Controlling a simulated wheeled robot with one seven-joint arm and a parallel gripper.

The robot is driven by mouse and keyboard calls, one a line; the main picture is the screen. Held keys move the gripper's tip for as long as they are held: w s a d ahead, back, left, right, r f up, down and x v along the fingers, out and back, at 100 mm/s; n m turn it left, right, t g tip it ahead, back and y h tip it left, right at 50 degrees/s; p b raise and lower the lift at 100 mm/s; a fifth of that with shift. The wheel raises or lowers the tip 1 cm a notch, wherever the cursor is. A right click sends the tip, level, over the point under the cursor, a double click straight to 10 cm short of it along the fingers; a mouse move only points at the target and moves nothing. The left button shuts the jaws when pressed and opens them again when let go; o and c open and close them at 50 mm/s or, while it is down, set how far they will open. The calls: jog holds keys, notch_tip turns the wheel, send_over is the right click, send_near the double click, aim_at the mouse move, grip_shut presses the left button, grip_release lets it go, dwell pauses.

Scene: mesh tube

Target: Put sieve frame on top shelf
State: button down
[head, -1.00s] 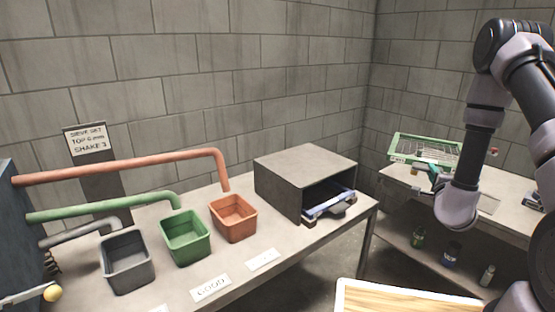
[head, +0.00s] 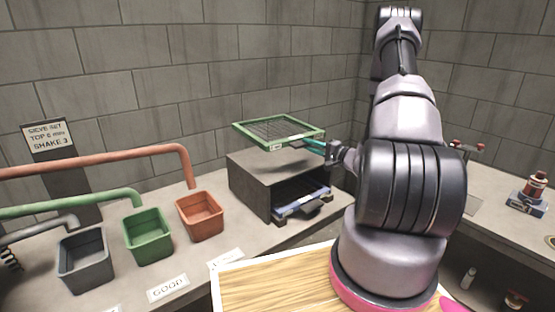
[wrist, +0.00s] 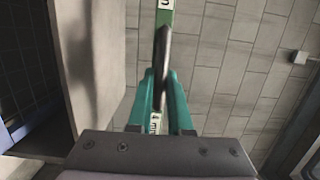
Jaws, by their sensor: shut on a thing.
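The sieve frame (head: 278,130), a green rectangular rim with dark wire mesh, is held roughly level above the grey box (head: 243,178). My gripper (head: 314,147) is shut on its right side, teal fingers at the rim. In the wrist view the fingers (wrist: 163,105) pinch the green rim (wrist: 164,18), with part of a "4 mm" label between them. The box is open at the front, with a blue-and-grey tray (head: 303,203) low in the opening. The inside above the tray is dark, and I cannot make out shelves there.
Orange (head: 200,216), green (head: 148,236) and grey (head: 84,260) bins stand left of the box under pipes. A wooden-topped surface (head: 270,285) lies in front. My arm hides part of the right bench (head: 490,200), which holds a red-and-blue device (head: 530,195).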

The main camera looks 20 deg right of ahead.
notch_tip(320, 180, down, 10)
jog(key=s+d+n+y, duration=0.1)
jog(key=s+d, duration=0.1)
jog(key=shift+s+g, duration=0.3)
jog(key=shift+s, duration=0.05)
jog(key=c, duration=0.8)
grip_release()
jog(key=shift+f, duration=0.1)
jog(key=shift+c, duration=0.2)
